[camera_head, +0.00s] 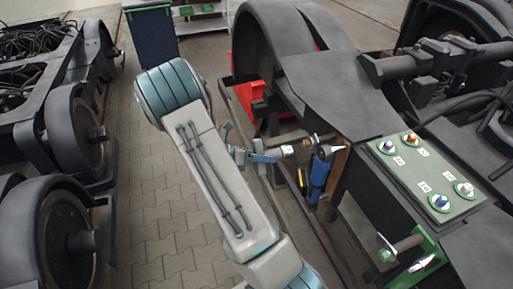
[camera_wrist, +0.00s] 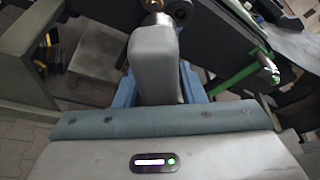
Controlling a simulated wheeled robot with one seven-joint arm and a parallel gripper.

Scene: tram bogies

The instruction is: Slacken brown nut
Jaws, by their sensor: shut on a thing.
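A grey-green plate (camera_head: 440,180) on the bogie's right side carries several coloured bolts or nuts with small white labels. The one at its back right (camera_head: 411,138) looks orange-brown, so it seems to be the brown nut. My gripper (camera_head: 268,158) is left of the plate, well apart from it, beside the bogie frame. Its blue jaws are shut on a grey block-like tool (camera_wrist: 155,65), whose round metal end (camera_wrist: 154,18) points away from my wrist. In the head view the held tool is small and its type is unclear. The nuts cannot be made out in the wrist view.
A blue tool (camera_head: 319,172) stands upright just right of my gripper, with an orange-handled one (camera_head: 301,178) nearby. A red box (camera_head: 248,90) lies behind. A green bracket (camera_head: 425,250) sticks out below the plate. Wheels (camera_head: 75,140) line the left; paving between is clear.

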